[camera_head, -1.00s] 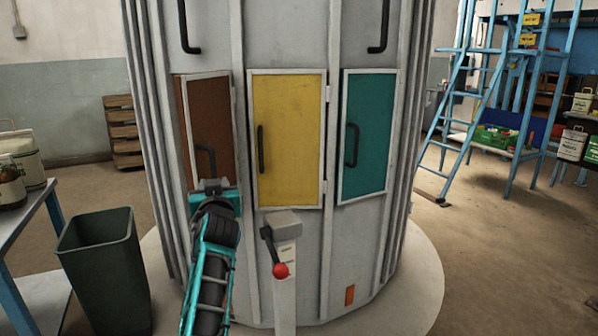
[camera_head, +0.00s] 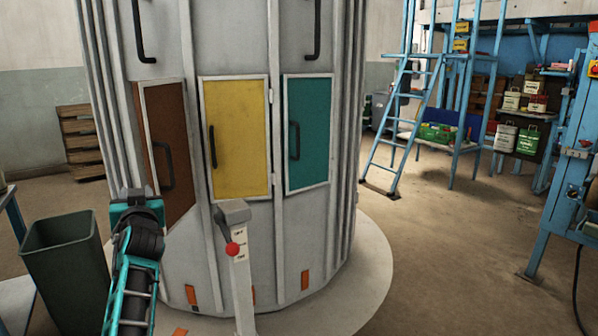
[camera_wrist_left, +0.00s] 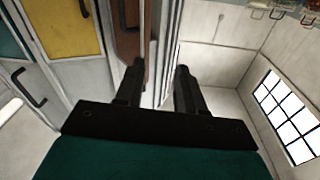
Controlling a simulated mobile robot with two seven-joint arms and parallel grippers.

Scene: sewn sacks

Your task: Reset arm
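My left arm comes in at the lower left of the head view. My left gripper (camera_head: 133,196) is in front of the brown door, to the left of its handle, and its fingers are hard to make out there. In the left wrist view the left gripper (camera_wrist_left: 160,68) has its two fingers apart with nothing between them. The brown door (camera_wrist_left: 128,40) and the cabinet's grey wall lie behind the fingers. My right gripper is in neither view.
A round grey cabinet has a brown door (camera_head: 172,135), a yellow door (camera_head: 238,150) and a teal door (camera_head: 310,150). A post with a red-knobbed lever (camera_head: 232,248) stands before it. A dark bin (camera_head: 68,268) stands left. Open floor (camera_head: 450,240) lies right, before a blue ladder (camera_head: 405,130).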

